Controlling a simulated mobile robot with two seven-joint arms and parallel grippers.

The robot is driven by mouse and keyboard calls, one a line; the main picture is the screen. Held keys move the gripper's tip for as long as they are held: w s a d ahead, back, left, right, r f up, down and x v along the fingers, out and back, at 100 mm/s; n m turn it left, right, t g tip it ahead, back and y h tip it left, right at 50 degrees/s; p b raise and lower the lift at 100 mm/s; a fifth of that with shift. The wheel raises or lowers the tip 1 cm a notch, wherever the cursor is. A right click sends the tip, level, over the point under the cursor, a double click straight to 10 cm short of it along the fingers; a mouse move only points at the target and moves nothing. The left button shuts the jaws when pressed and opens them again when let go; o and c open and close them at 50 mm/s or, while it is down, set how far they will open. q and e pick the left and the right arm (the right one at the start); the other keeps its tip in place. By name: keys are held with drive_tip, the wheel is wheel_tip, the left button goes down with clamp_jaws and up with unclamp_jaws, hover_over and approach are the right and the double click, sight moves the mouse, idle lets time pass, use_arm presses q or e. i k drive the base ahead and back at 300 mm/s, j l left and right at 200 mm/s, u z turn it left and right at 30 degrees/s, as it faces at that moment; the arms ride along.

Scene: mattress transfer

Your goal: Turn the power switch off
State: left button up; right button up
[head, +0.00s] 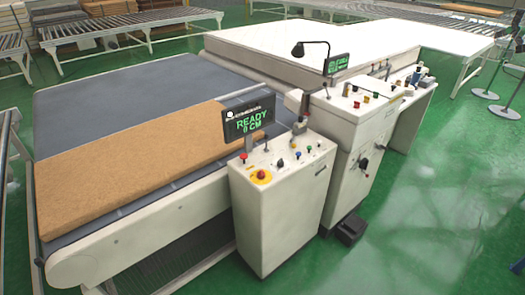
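The front white control console (282,210) stands beside the conveyor. Its sloped top carries a red mushroom button on a yellow disc (262,174), a small red knob (243,157) and several small coloured buttons. A display (249,122) above it reads "READY 0 CM" in green. A second white console (352,128) behind it has coloured buttons on top and a black rotary handle (364,163) on its side. I cannot tell which control is the power switch, nor its position. Neither of my grippers is in view.
A tan mattress slab (130,165) lies on the grey conveyor belt (120,95) at left. A white mattress-like block (300,52) lies behind the consoles. Roller tables (130,27) stand at the back. A black pedal box (350,229) sits on the floor. Green floor (440,220) at right is clear.

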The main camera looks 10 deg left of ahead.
sight(261, 175)
drive_tip(key=i+j+u, duration=0.1)
drive_tip(key=i, duration=0.6)
drive_tip(key=i+j+u, duration=0.1)
drive_tip(key=i+j, duration=0.15)
drive_tip(key=i, duration=0.5)
drive_tip(key=i+j+u, duration=0.1)
drive_tip(key=i, duration=0.6)
